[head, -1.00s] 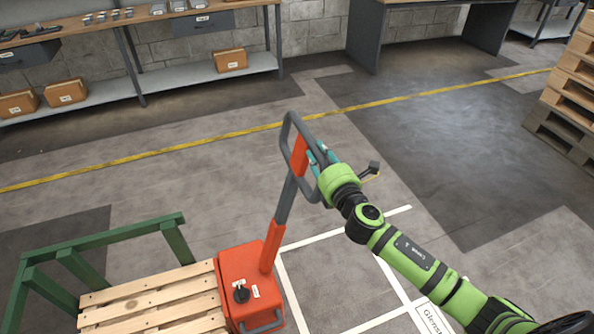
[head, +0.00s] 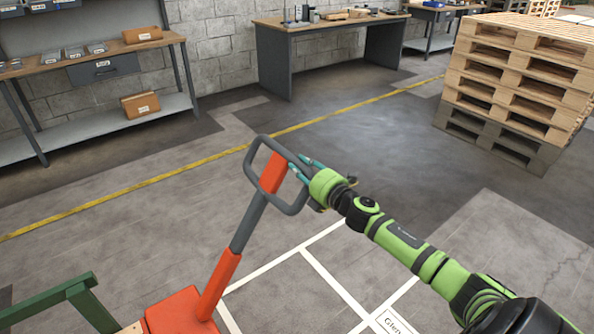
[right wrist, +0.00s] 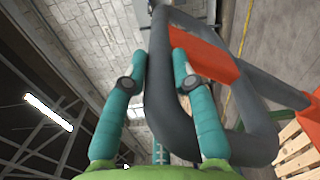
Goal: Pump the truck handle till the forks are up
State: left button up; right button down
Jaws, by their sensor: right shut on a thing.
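The pallet truck's handle (head: 251,220) is a grey and orange shaft with a grey loop grip (head: 291,207) on top. It leans up and to the right from the orange truck body (head: 183,314) at the bottom of the head view. My right gripper (head: 300,167) is at the right side of the loop, shut on it. In the right wrist view the loop's bar (right wrist: 159,90) runs between the two teal fingers. The forks do not show in the head view. My left gripper is not in view.
A green frame (head: 52,302) stands at the lower left. A pallet stack (head: 515,80) stands at the right. Workbenches (head: 330,52) line the wall. White lines (head: 300,252) and a yellow line mark the floor, and the floor around the handle is clear.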

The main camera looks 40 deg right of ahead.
jog(key=shift+d+r, duration=0.25)
